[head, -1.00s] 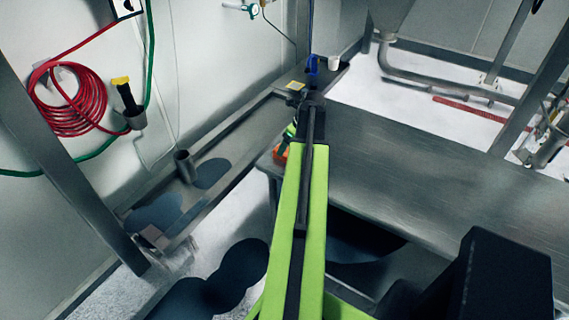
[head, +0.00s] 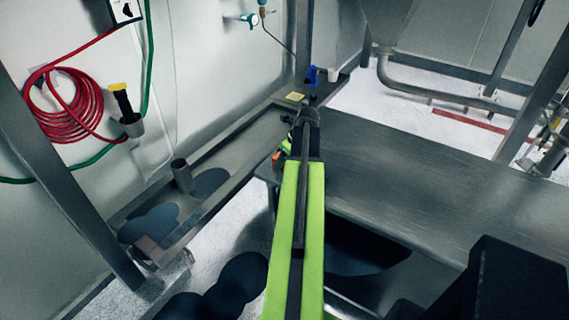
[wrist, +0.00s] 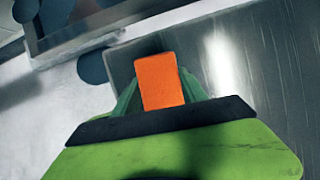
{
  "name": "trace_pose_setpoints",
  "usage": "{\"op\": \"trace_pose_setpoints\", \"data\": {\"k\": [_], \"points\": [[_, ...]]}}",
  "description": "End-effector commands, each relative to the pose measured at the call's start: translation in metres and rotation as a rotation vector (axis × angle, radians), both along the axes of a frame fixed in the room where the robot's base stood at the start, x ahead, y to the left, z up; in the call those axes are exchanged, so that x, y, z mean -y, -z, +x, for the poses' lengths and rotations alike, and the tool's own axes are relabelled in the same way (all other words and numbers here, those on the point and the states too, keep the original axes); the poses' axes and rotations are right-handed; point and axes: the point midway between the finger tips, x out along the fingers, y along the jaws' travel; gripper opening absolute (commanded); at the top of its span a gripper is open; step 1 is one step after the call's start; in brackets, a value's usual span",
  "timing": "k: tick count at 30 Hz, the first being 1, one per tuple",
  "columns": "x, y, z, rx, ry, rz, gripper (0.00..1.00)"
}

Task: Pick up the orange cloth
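The orange cloth (head: 276,158) shows as a small block at the left end of the steel table (head: 400,190). In the wrist view the cloth (wrist: 160,80) is upright in the picture, directly ahead of my gripper. The green fingers of my gripper (wrist: 161,88) stand one on each side of it, close to its edges. I cannot tell whether they press on it. In the head view my gripper (head: 284,147) is mostly hidden behind my arm, with a bit of green showing beside the cloth.
A low steel bench (head: 235,150) with a grey cup (head: 182,175) runs along the left wall. A blue object (head: 311,75), a yellow item (head: 294,96) and a white cup (head: 334,75) stand at its far end. A red hose coil (head: 62,105) hangs on the wall. The table's right side is clear.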

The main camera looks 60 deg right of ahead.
Motion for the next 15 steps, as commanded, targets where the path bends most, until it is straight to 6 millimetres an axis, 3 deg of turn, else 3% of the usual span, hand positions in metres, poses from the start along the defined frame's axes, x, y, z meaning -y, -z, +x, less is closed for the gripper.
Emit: {"op": "trace_pose_setpoints", "data": {"k": [1,7,15], "points": [[0.0000,0.0000,-0.0001,0.000,0.000,0.000,0.36],[0.0000,0.0000,-0.0001,0.000,0.000,0.000,0.10],[0.0000,-0.0019,-0.0001,0.000,0.000,0.000,0.09]]}}
